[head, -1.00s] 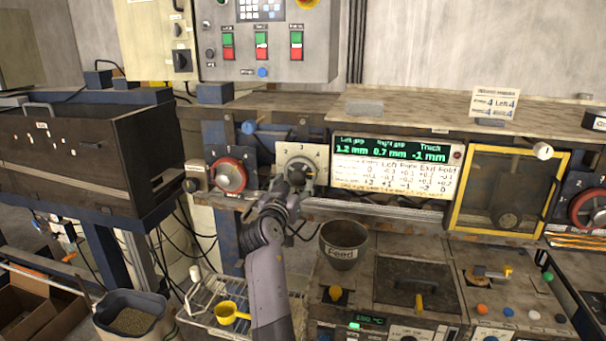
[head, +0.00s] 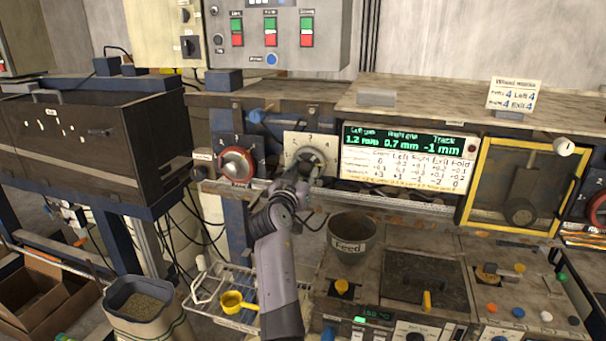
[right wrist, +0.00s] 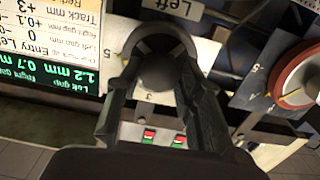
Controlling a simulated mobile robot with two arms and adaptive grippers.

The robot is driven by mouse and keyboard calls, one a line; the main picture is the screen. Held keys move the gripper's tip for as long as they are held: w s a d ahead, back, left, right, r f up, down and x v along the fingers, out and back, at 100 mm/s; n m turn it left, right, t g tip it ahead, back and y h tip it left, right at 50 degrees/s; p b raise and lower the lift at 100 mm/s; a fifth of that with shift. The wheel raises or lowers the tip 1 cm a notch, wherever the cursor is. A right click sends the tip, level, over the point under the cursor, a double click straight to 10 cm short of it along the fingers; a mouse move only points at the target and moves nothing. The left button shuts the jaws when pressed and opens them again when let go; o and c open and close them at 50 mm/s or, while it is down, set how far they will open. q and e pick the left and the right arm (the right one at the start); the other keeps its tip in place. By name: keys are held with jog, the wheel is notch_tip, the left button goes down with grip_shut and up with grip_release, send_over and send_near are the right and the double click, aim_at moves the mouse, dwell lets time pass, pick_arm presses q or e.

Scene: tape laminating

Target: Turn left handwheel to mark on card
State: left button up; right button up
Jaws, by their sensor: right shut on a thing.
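The left handwheel (head: 311,156) is a grey round knob on a pale plate with numbers 2, 3 and 4 around it. In the right wrist view, the handwheel (right wrist: 158,62) sits below a plate reading "Left". My right gripper (head: 303,171) is shut on it, with one dark finger on each side of the knob. The fingers hide part of the dial, so the handwheel's exact setting is unclear. The card (head: 514,96) stands on the upper ledge at the right and reads "Left 4". My left gripper is out of view.
A red-rimmed handwheel (head: 236,165) is just left of the held one. The display (head: 405,143) at its right shows left gap 1.2 mm and right gap 0.7 mm. A "Feed" cup (head: 352,238) stands below, right of my forearm.

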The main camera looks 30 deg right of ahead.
jog(key=c, duration=0.4)
jog(key=shift+n, duration=0.4)
jog(key=n, duration=0.3)
jog(key=shift+n, duration=2)
jog(key=o, duration=1.1)
jog(key=shift+a+r, duration=0.1)
jog(key=shift+o, duration=0.3)
